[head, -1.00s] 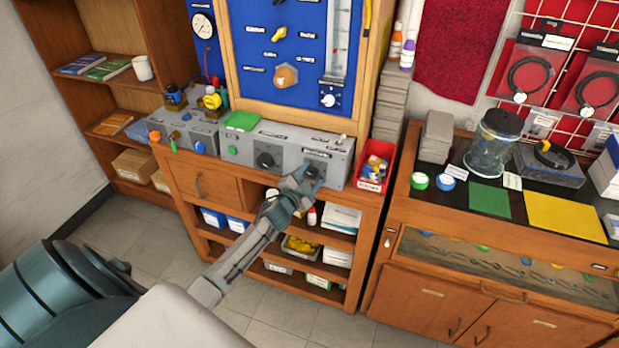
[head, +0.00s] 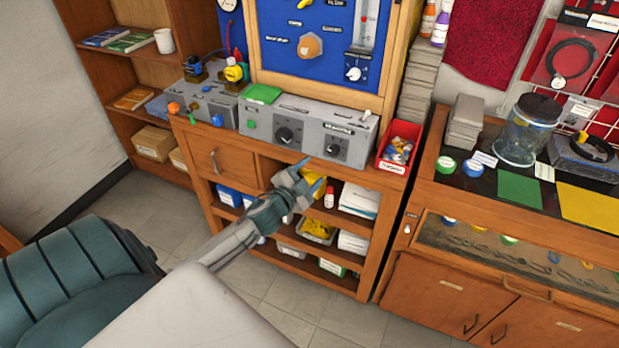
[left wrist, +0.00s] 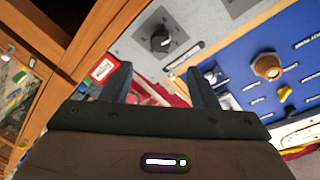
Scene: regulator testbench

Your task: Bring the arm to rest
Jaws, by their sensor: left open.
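My left gripper (head: 310,175) is open and empty in the head view. It hangs in front of the wooden bench, below and apart from the grey control box. In the left wrist view its two fingers (left wrist: 160,85) stand apart with nothing between them. The grey control box (head: 300,112) has two black knobs. The right knob (head: 333,150) is just above the gripper in the head view. One black knob (left wrist: 161,40) also shows beyond the fingers in the left wrist view. My right gripper is not in view.
The wooden bench (head: 385,215) has open shelves with boxes and bottles behind the gripper. A red bin (head: 398,146) stands right of the control box. A display counter (head: 450,215) is at the right. The tiled floor (head: 310,320) is clear.

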